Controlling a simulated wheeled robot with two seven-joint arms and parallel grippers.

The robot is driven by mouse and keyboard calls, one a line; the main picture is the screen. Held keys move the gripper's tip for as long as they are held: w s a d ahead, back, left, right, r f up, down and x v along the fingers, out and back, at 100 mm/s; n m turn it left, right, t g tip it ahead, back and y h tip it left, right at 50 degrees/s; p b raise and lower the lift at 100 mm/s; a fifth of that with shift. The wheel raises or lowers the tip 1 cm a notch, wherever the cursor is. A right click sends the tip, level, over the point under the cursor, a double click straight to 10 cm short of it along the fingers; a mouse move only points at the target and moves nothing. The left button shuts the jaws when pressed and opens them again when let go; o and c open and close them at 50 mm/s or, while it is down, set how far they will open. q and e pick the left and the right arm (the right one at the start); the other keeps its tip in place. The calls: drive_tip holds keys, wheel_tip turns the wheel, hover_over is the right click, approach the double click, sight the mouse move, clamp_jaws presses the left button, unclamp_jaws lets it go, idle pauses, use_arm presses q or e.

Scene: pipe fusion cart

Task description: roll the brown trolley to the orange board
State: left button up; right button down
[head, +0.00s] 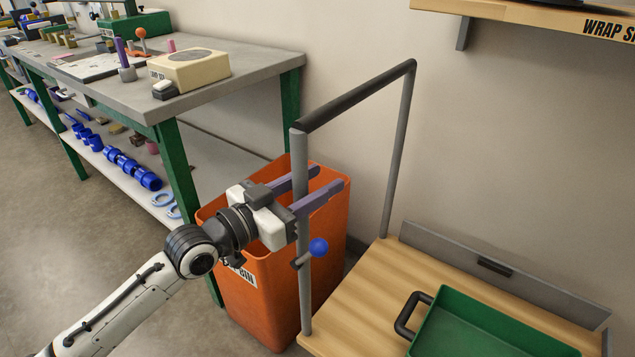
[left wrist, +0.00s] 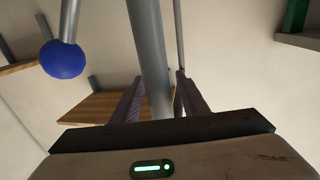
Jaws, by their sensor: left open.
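The brown trolley (head: 352,312) has a light wooden deck and a grey tube handle frame with a black grip bar (head: 357,95). It stands at the lower right of the head view. My left gripper (head: 329,177) is open at the frame's near-left post, below the grip bar. In the left wrist view the grey post (left wrist: 150,60) passes between the two open fingers; contact cannot be told. A blue ball knob (head: 318,247) sits on a short lever on this post, below the gripper. No orange board shows. My right gripper is out of view.
An orange bin (head: 270,305) stands close behind and left of the post. A green tray (head: 480,330) with a black handle is on the deck. A green-legged workbench (head: 260,62) stands left. A wooden shelf (head: 520,12) is on the wall. Floor is clear at lower left.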

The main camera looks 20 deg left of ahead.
use_arm(q)
drive_tip(key=shift+w, duration=0.1)
clamp_jaws()
drive_tip(key=shift+d, duration=0.1)
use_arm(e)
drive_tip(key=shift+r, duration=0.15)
